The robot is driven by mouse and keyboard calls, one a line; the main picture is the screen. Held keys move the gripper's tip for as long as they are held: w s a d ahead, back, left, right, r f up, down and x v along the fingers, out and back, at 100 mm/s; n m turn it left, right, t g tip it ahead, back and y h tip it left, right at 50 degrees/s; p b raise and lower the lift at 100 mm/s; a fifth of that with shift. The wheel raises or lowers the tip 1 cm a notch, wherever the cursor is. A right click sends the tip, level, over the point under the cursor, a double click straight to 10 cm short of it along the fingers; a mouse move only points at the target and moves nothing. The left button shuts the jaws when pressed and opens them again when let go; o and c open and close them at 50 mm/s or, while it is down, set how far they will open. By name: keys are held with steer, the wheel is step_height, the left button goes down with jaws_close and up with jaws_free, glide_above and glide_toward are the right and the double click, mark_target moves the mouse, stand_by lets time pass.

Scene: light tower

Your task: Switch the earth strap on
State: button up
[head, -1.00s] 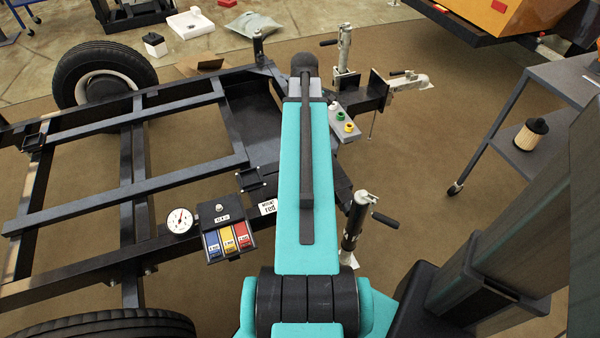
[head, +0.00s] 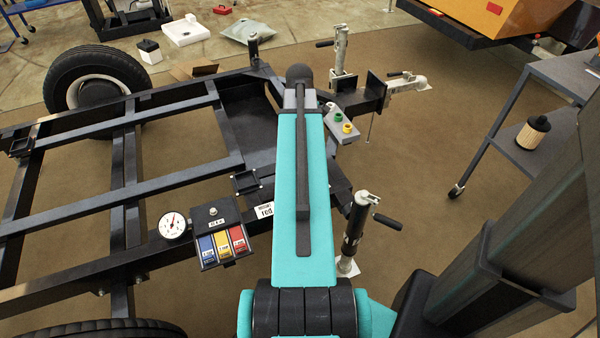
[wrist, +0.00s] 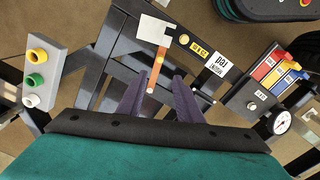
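In the wrist view the two purple fingers of my gripper (wrist: 168,98) stand apart, with nothing between their tips that I can see held. Just beyond them is an orange bar (wrist: 157,68) with a pale round end, running up to a white square plate (wrist: 154,30). A black bar (wrist: 190,48) with a yellow disc and a yellow label extends beside it. I cannot read which part is marked as the earth strap. In the head view my arm hides the gripper and this orange bar.
A control box (head: 222,237) with blue, yellow and red labelled parts and a gauge (head: 173,225) sit on the black frame (head: 110,190). A grey block with coloured knobs (head: 342,126) and a jack (head: 354,228) stand right of my arm.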

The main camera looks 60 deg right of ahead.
step_height(320, 180, down, 14)
steer(key=b, duration=0.2)
steer(key=shift+r+b, duration=0.1)
steer(key=shift+b, duration=0.3)
steer(key=shift+c, duration=0.5)
jaws_close()
